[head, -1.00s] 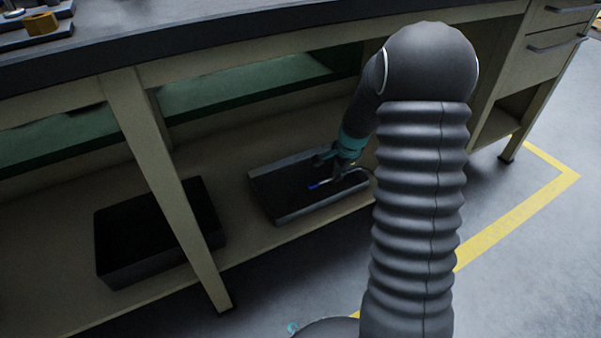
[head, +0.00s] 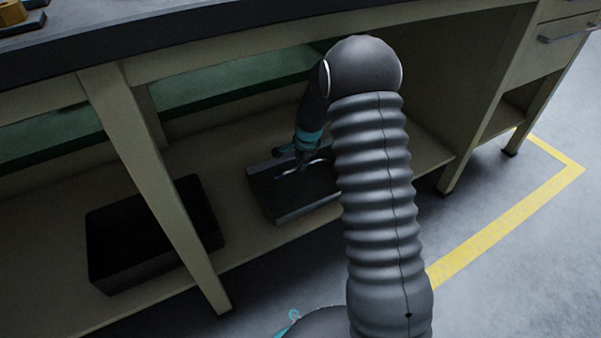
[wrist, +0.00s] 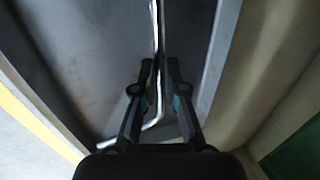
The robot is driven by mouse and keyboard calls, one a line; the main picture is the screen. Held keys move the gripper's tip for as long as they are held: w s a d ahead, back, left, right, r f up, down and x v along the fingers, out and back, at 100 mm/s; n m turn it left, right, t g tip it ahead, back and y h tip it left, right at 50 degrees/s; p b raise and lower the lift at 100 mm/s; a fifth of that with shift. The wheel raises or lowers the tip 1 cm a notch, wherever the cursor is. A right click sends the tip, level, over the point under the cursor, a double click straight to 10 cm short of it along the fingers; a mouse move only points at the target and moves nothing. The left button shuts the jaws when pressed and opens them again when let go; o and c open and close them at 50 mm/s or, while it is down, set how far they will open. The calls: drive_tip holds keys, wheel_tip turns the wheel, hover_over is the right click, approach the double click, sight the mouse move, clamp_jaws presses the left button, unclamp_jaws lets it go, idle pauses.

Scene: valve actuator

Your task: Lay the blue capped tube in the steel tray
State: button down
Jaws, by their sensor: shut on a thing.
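The steel tray (head: 292,207) is a shallow dark tray with a grey rim. It sits on the lower shelf under the bench, partly hidden by my arm. My gripper (head: 290,163) reaches down over the tray's far left part and is shut. The blue capped tube (head: 284,171) shows only as a small bluish, pale piece at my fingertips. The wrist view shows my gripper (wrist: 159,68) close above the tray floor (wrist: 75,60). A thin bright bent line runs between and past the fingers there. I cannot tell whether the tube touches the tray.
A black open bin (head: 150,240) stands on the same shelf to the left, behind a slanted bench leg (head: 165,200). The bench top (head: 230,35) overhangs the shelf. Grey floor with yellow tape (head: 500,232) lies to the right.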

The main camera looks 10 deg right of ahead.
sight(300, 177)
drive_tip(key=shift+f+b, duration=0.4)
drive_tip(key=shift+f, duration=1.65)
drive_tip(key=shift+f, duration=0.15)
drive_tip(key=c, duration=1.2)
unclamp_jaws()
